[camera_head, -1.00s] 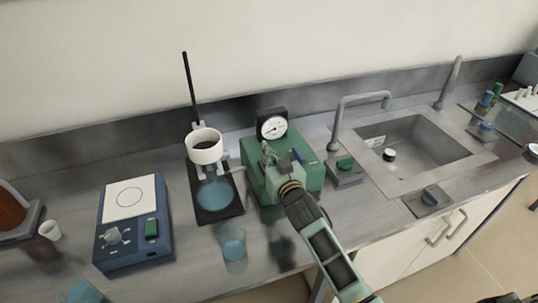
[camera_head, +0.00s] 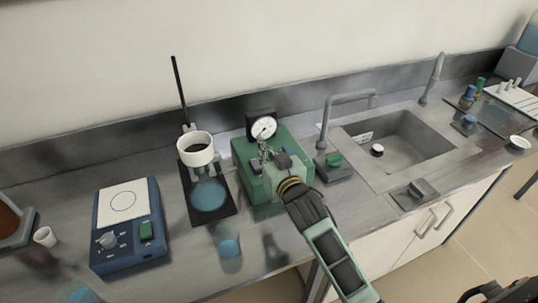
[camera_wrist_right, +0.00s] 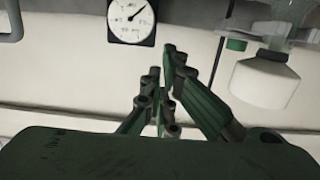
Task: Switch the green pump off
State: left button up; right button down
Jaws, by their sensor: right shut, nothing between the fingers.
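The green pump (camera_head: 243,162) is a box on the bench with a round white dial gauge (camera_head: 263,127) standing at its back. The gauge also shows at the top of the wrist view (camera_wrist_right: 132,18). My right gripper (camera_head: 264,150) is shut and empty. In the head view it overlaps the pump's top, just in front of the gauge; I cannot tell whether it touches. Its dark green fingers fill the middle of the wrist view (camera_wrist_right: 166,85). My gripper and arm hide much of the pump's front and right side, and I cannot make out its switch.
Left of the pump stands a white funnel (camera_head: 196,148) over a flask with blue liquid. A blue hotplate (camera_head: 128,235) is further left, and a beaker (camera_head: 228,243) stands in front. A small green-topped device (camera_head: 334,164) and the sink (camera_head: 405,150) lie to the right.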

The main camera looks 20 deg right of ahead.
jog(key=s, duration=0.1)
jog(key=s+r, duration=0.1)
jog(key=s, duration=0.1)
jog(key=shift+s+r, duration=0.2)
dwell(0.3)
